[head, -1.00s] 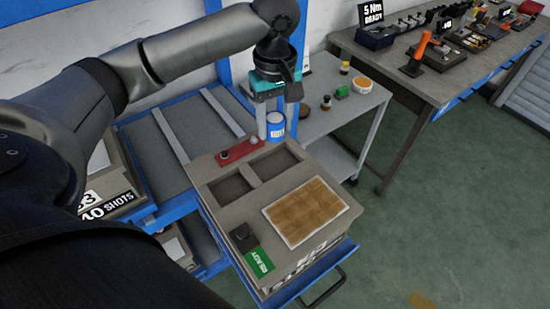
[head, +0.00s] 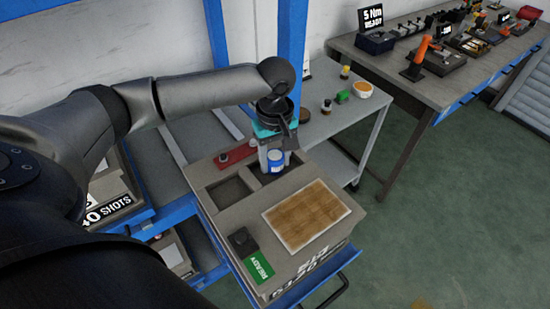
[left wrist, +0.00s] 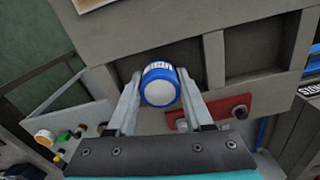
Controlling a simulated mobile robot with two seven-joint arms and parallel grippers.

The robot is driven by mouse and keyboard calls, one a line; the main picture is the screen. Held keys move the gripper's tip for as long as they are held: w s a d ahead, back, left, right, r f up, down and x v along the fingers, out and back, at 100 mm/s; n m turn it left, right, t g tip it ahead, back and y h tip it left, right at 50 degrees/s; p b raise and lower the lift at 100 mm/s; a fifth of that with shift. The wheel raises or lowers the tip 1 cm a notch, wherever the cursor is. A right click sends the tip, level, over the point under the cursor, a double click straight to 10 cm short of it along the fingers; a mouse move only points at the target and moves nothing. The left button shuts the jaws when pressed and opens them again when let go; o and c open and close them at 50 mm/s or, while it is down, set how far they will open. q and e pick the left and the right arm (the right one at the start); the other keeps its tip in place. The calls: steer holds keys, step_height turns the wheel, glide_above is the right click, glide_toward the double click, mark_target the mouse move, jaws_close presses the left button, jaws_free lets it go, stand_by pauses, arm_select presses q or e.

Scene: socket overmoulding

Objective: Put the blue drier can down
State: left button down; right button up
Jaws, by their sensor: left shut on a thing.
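The blue drier can (head: 277,161), blue with a white label, is between the fingers of my left gripper (head: 273,158). In the left wrist view the can (left wrist: 160,86) shows its round white end between the two fingertips of the gripper (left wrist: 160,92), which is shut on it. In the head view it is at the right-hand of two square recesses in the grey bench top (head: 235,217). The gripper and can cover much of that recess. I cannot tell whether the can touches its floor. My right gripper is not in view.
The left-hand recess (head: 229,192) is empty. A red plate (head: 237,155) with small parts lies behind it. A brown board (head: 306,215) and a green READY sign (head: 258,267) are nearer. A grey cart (head: 345,125) with small bottles stands to the right.

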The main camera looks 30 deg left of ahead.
mark_target(275, 155)
arm_select(q)
steer(key=shift+c, duration=1.5)
jaws_free()
steer(key=shift+f, duration=0.1)
step_height(275, 155, up, 12)
steer(key=p, duration=0.2)
